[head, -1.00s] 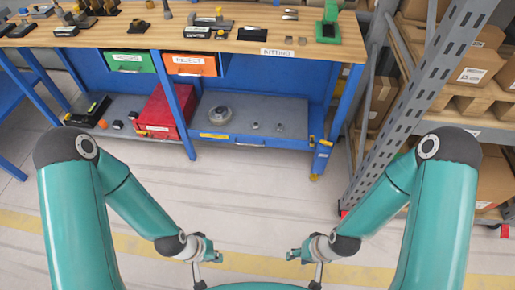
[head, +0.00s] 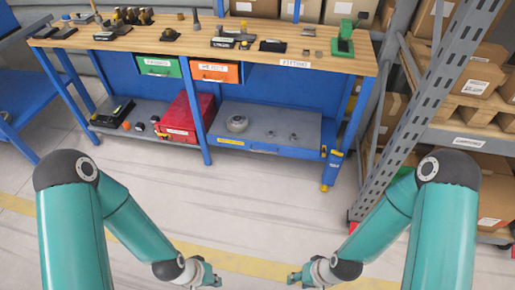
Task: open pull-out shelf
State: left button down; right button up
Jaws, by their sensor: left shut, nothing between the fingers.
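The pull-out shelf (head: 275,137) is the grey surface with a blue front low in the right half of the blue workbench. Its front edge looks about level with the bench legs and carries a yellow label (head: 231,142) and a small handle (head: 265,150). A round metal part and two small parts rest on it. My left gripper (head: 197,286) is at the bottom edge of the head view, shut and empty, mostly cut off. My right gripper (head: 316,286) is also cut off there, so its fingers cannot be made out. Both are well apart from the shelf.
The wooden benchtop (head: 180,44) holds tools. A green drawer (head: 158,66) and an orange drawer (head: 215,72) hang below it. A red box (head: 186,119) stands left of the shelf. A grey rack (head: 425,115) with cartons stands at the right. The floor before the bench is clear.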

aim_at(284, 120)
jog(key=u, duration=0.05)
jog(key=i, duration=0.9)
jog(key=u, duration=0.4)
jog(key=k, duration=1.25)
jog(key=u, duration=0.45)
jog(key=i, duration=1.55)
jog(key=z, duration=0.25)
